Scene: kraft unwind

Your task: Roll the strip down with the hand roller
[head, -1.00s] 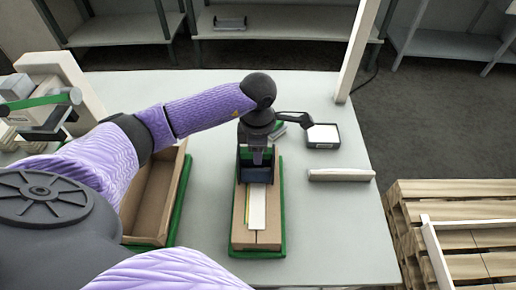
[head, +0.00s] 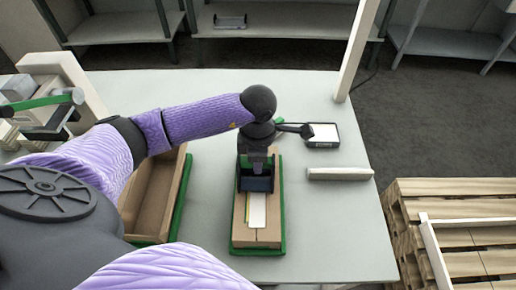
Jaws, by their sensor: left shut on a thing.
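A closed brown carton (head: 270,237) lies lengthwise on a green tray (head: 283,215). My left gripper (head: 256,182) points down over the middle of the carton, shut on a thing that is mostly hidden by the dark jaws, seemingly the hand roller. I cannot tell whether it touches the strip. A dark rod with a knobbed end sticks out to the right at the wrist. My right gripper is not in view.
An open, empty carton (head: 152,203) stands left of the closed one, under my arm. A black device with a white screen (head: 323,133) and a pale bar (head: 340,174) lie to the right. A pale post (head: 357,50) rises at the back right. The front right table is clear.

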